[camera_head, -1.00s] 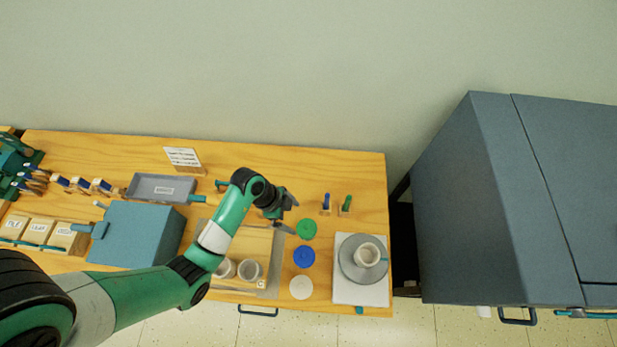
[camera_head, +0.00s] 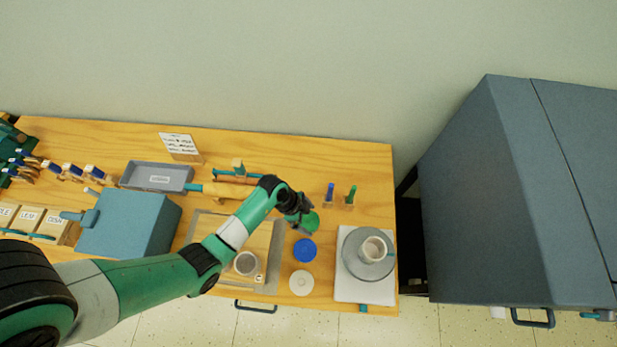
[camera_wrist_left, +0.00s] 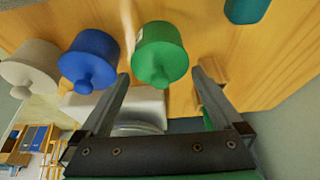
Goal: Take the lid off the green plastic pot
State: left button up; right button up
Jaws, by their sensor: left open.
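The green plastic pot (camera_head: 313,221) stands on the wooden table, partly hidden by my left gripper (camera_head: 301,223) in the head view. In the left wrist view the green pot (camera_wrist_left: 161,50) has its lid on, with a round knob facing me. My left gripper (camera_wrist_left: 158,88) is open, and the knob shows between its two fingers, which look clear of it. Whether the fingers are level with the knob I cannot tell. My right gripper is in neither view.
A blue pot (camera_head: 304,250) and a white pot (camera_head: 301,283) stand in a row with the green one. A cup (camera_head: 373,249) sits on a grey wheel to the right. Two upright tools, blue (camera_head: 330,192) and green (camera_head: 351,195), stand behind.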

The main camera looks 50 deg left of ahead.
pick_arm(q)
jog(key=shift+w, duration=0.1)
jog(key=shift+c, duration=0.3)
jog(key=c, duration=0.9)
jog(key=shift+c, duration=0.2)
